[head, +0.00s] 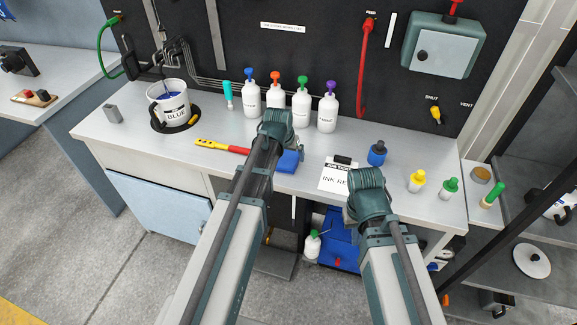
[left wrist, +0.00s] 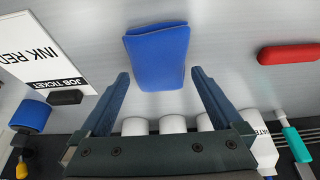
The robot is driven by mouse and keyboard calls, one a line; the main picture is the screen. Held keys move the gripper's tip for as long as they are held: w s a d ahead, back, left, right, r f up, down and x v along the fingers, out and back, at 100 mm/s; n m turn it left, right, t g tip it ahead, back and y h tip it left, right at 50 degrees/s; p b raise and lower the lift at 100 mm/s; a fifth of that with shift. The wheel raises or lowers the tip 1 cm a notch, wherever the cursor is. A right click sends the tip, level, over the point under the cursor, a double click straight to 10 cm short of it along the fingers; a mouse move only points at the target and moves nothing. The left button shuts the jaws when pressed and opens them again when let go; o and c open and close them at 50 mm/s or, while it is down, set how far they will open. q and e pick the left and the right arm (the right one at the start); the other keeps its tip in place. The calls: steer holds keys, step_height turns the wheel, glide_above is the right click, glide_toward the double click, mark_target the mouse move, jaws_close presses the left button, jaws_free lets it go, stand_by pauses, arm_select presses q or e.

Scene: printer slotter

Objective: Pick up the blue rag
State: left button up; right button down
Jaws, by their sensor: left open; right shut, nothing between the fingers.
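The blue rag (head: 288,161) lies folded on the grey workbench (head: 320,150), partly hidden behind my left wrist in the head view. In the left wrist view the rag (left wrist: 157,50) lies just beyond and between the open fingertips. My left gripper (left wrist: 160,76) is open and empty above the bench, with the rag apart from both fingers. In the head view my left gripper (head: 292,140) is over the rag, its fingers mostly hidden. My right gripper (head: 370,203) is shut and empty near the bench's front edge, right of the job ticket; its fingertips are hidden.
A yellow-and-red tool (head: 222,146) lies left of the rag. Several white bottles with coloured caps stand behind it. A bucket labelled BLUE (head: 172,103) stands at left.

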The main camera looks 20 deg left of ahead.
arm_select(q)
steer(key=shift+w+f, duration=0.25)
steer(key=shift+f, duration=0.35)
arm_select(e)
steer(key=shift+f, duration=0.55)
arm_select(q)
steer(key=shift+f+b, duration=0.2)
steer(key=shift+b, duration=0.15)
arm_select(e)
steer(key=shift+f, duration=0.25)
arm_select(q)
steer(key=c, duration=1.3)
steer(key=shift+o, duration=0.2)
steer(key=shift+r, duration=0.1)
arm_select(e)
steer(key=shift+r, duration=0.15)
